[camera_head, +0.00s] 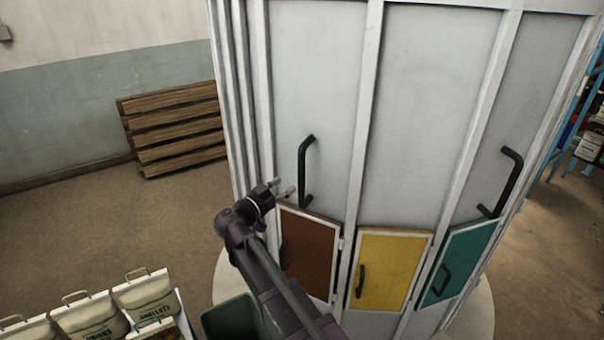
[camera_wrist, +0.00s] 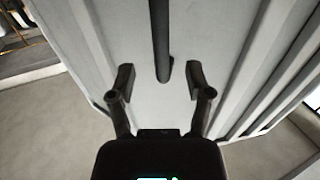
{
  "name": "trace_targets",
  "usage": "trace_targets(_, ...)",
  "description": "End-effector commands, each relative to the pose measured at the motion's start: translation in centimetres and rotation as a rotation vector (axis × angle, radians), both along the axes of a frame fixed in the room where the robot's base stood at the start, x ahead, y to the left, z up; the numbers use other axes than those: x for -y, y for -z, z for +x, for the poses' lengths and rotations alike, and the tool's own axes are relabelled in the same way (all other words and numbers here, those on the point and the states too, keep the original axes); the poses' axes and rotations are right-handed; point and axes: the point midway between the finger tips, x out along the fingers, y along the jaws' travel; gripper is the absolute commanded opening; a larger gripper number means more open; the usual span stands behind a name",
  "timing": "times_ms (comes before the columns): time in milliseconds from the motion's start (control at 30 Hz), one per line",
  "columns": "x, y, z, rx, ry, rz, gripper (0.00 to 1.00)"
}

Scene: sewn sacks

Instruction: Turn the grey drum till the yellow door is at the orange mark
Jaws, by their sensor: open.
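The grey drum (camera_head: 425,110) stands upright in the head view, with pale panels and raised ribs. Low on it are a brown door (camera_head: 310,250), the yellow door (camera_head: 392,270) in the middle and a green door (camera_head: 460,262) at right. A black bar handle (camera_head: 303,170) is above the brown door, another black handle (camera_head: 511,182) at right. My gripper (camera_head: 283,188) is open, just left of the first handle's lower part. In the wrist view the black bar (camera_wrist: 161,40) lies between the lines of my open fingers (camera_wrist: 160,82); contact is not visible. I see no orange mark.
A round pale base (camera_head: 478,315) lies under the drum. Several paper sacks (camera_head: 145,297) stand at lower left, near a dark green bin (camera_head: 230,318). Wooden pallets (camera_head: 175,130) lean at the wall. Blue shelving (camera_head: 585,130) stands at right.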

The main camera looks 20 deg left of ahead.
Motion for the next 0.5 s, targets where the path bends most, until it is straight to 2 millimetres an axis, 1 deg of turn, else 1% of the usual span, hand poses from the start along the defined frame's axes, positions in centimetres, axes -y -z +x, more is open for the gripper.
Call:
trace_targets(33, 0.3, 0.0, 0.9, 0.000, 0.003, 0.000, 0.65)
trace_targets(300, 1.6, 0.0, 4.5, 0.000, 0.002, 0.000, 0.65)
trace_targets(500, 2.3, 0.0, 6.6, 0.000, 0.000, 0.000, 0.65)
